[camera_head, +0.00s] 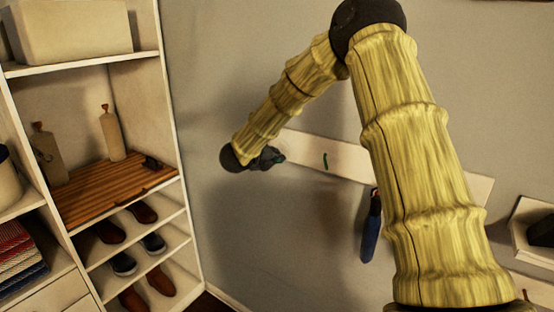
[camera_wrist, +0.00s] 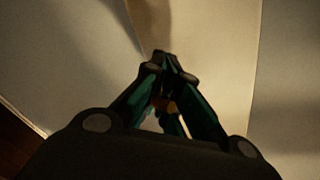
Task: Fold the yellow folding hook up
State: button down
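My gripper (camera_head: 268,158) is at the left end of the white hook rail (camera_head: 345,160) on the wall. In the wrist view my gripper (camera_wrist: 168,62) has its dark green fingers drawn together, tips touching or nearly so. A small yellow-orange patch (camera_wrist: 172,107) with some red beside it shows through the gap between the fingers. It may be the yellow folding hook, but it is mostly hidden and I cannot tell whether the fingers touch it. In the head view no yellow hook shows near the gripper.
A green hook (camera_head: 325,161) is on the rail right of my gripper. A blue item (camera_head: 371,228) hangs farther right, partly behind my arm. A shelf unit (camera_head: 185,215) with shoes and bottles stands at left. A small white shelf (camera_head: 530,222) is at the right edge.

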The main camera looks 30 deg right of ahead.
jog(key=shift+a+f+y, duration=0.1)
jog(key=shift+f+y, duration=0.05)
jog(key=shift+y, duration=0.25)
jog(key=c, duration=2.2)
grip_release()
jog(key=o, duration=0.5)
jog(key=shift+c, duration=0.2)
jog(key=shift+o, duration=0.9)
jog(key=shift+s, duration=0.15)
jog(key=shift+w+a, duration=0.15)
jog(key=shift+w, duration=0.2)
jog(key=shift+s+r, duration=0.2)
jog(key=shift+s, duration=0.05)
jog(key=shift+s+a+r, duration=0.1)
jog(key=shift+a+r, duration=0.05)
jog(key=shift+a, duration=0.05)
jog(key=v, duration=1.1)
jog(key=shift+w+a, duration=0.2)
